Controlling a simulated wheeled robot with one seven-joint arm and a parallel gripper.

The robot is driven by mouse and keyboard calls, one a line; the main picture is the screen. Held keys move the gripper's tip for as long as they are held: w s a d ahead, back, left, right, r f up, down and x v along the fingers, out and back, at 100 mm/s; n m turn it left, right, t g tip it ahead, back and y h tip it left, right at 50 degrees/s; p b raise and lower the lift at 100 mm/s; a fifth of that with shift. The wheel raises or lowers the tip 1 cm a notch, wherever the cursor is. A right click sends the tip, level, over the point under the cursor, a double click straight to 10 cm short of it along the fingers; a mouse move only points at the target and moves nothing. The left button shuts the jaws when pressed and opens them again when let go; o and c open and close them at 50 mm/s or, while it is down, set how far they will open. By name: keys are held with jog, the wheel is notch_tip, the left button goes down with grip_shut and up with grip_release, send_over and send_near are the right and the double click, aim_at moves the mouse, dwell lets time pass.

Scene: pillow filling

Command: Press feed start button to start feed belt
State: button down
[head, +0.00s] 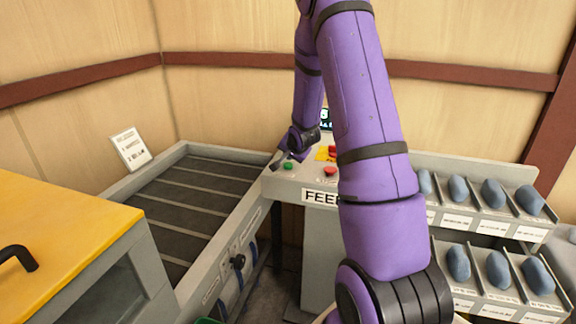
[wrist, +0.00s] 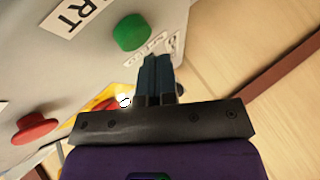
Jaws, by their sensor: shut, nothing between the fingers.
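The green button (head: 288,166) is on the grey panel of the feed console (head: 312,182), left of a red button (head: 302,172). In the wrist view the round green button (wrist: 133,32) sits beside a white label (wrist: 70,14) ending in "RT". My gripper (wrist: 156,58) is shut and empty. Its tips are just below and right of the green button in that view, apart from it in the picture; the height gap is unclear. In the head view my gripper (head: 279,160) is just behind the green button, partly dark. The feed belt (head: 195,190) lies left of the console.
A red knob (wrist: 35,128) and a yellow patch (head: 322,153) are on the console. A yellow-topped box (head: 60,220) stands at left. Racks of blue-grey pieces (head: 490,192) stand at right. My arm hides part of the console. A wooden wall is behind.

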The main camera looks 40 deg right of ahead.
aim_at(290, 164)
jog(key=shift+r, duration=2.5)
jog(key=shift+a+r, duration=0.25)
jog(key=shift+r, duration=0.05)
jog(key=s+a+r+n+g, duration=0.1)
jog(key=s+a+r+n, duration=0.2)
jog(key=s+a+r, duration=0.35)
jog(key=s+a+r+n, duration=0.3)
jog(key=s+a+r, duration=0.1)
jog(key=a+r, duration=0.5)
jog(key=s+a+r+n+y, duration=0.1)
jog(key=s+a+n, duration=0.1)
jog(key=s+a, duration=0.2)
jog(key=s+a+r+n+g+y, duration=0.1)
jog(key=s+a, duration=0.4)
jog(key=s, duration=0.6)
jog(key=s+a+r+n+g+y, duration=0.1)
jog(key=s+a+r+n, duration=0.1)
jog(key=s+a+n, duration=0.2)
jog(key=s+a, duration=0.1)
jog(key=s, duration=0.2)
jog(key=shift+s+a+r+n+y, duration=0.25)
jog(key=shift+s+r+n+y, duration=0.05)
jog(key=shift+r+n+y, duration=0.1)
